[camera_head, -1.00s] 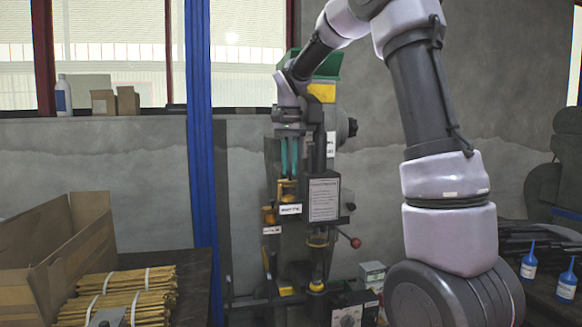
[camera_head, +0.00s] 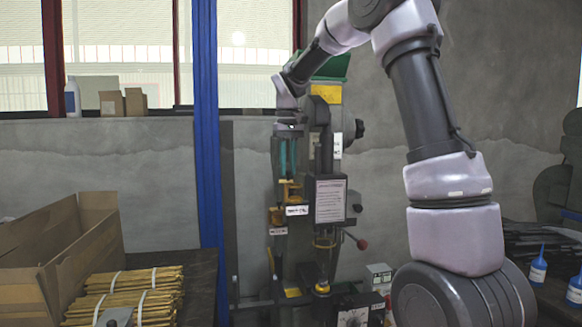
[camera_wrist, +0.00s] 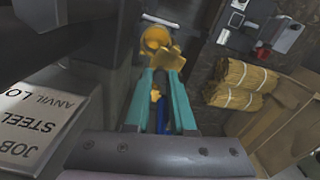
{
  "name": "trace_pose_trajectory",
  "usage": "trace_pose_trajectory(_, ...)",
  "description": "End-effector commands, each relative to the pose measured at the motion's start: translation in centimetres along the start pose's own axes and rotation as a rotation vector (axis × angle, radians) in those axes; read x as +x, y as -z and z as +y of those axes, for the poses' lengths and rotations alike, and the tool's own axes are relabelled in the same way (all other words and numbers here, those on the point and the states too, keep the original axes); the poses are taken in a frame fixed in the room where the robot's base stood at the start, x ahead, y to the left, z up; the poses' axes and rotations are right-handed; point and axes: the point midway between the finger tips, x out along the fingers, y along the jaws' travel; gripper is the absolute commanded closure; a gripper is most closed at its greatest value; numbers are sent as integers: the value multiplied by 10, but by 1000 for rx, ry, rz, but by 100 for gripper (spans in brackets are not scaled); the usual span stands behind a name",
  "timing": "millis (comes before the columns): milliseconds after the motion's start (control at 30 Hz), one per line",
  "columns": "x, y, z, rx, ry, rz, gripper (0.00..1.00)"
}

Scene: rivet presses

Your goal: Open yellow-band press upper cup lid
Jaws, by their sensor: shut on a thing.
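The press with the yellow band (camera_head: 326,93) stands in the middle of the head view, under a green hopper. On its left side, the upper cup's golden lid (camera_head: 291,189) shows above a white label; an orange lower cup (camera_head: 276,215) sits below it. My gripper (camera_head: 288,170) points down with teal fingers, its tips at the lid. In the wrist view, my gripper (camera_wrist: 162,75) is shut on the flat golden lid (camera_wrist: 166,60), which appears tilted. The exact contact is partly hidden by the fingers. A round yellow cup part (camera_wrist: 154,38) lies just beyond.
A notice board (camera_head: 330,200) and a red-knobbed lever (camera_head: 361,244) are on the press front. A blue post (camera_head: 206,150) stands left of it. A cardboard box (camera_head: 60,245) and bundled yellow rods (camera_head: 125,295) lie on the left bench. A labelled block (camera_wrist: 40,120) is close at left in the wrist view.

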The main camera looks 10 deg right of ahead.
Motion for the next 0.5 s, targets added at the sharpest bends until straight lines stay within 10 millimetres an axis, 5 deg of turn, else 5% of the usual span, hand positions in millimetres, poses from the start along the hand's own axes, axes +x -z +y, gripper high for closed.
trace_pose_trajectory(500, 0, 4, -8, -270, -1, 1, 100)
